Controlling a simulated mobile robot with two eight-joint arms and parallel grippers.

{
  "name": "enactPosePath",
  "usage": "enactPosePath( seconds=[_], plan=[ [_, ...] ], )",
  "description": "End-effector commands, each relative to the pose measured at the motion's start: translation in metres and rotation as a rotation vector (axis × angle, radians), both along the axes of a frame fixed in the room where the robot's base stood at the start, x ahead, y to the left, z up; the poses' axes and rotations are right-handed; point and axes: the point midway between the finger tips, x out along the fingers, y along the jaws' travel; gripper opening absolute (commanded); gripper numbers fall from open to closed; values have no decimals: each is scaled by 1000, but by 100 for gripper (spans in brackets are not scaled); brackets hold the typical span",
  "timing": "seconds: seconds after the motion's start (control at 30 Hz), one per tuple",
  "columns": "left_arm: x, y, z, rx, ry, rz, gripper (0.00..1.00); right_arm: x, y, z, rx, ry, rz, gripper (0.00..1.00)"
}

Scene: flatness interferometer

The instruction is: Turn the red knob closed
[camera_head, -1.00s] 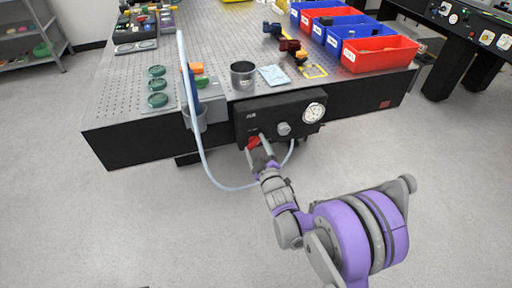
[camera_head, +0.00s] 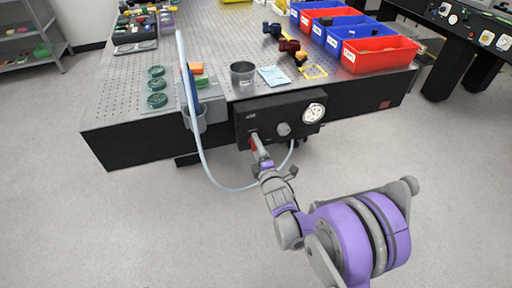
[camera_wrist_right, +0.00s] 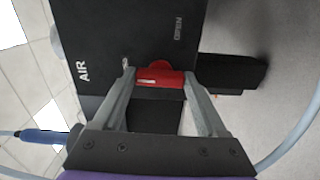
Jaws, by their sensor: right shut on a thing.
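The red knob (camera_wrist_right: 160,75) sits on the front of a black air panel (camera_head: 296,106) on the side of the table. In the head view the knob (camera_head: 252,143) is a small red patch mostly hidden by my right gripper (camera_head: 256,141). In the right wrist view my right gripper (camera_wrist_right: 158,80) has one finger on each side of the knob and is shut on it. A white line shows on the knob's face. My left gripper is not in view.
A grey knob (camera_head: 283,129) and a round gauge (camera_head: 314,113) are beside the red knob on the panel. A pale hose (camera_head: 203,166) loops below it. A metal cup (camera_head: 243,75) and red and blue bins (camera_head: 380,54) stand on the perforated table above.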

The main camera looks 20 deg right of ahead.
Motion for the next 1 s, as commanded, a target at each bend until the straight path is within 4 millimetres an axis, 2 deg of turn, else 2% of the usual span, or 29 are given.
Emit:
enactPosePath(
  seconds=[0.63, 0.67, 0.8, 1.0],
  plan=[
    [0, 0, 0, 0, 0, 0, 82, 0, 1, 0, -54, -2, 1, 19],
    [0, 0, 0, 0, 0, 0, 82, 0, 1, 0, -54, -2, 1, 78],
    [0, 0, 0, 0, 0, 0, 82, 0, 0, 0, -53, -2, 1, 100],
    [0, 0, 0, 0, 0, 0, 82, 0, 0, 0, -52, -2, 0, 100]
  ],
)
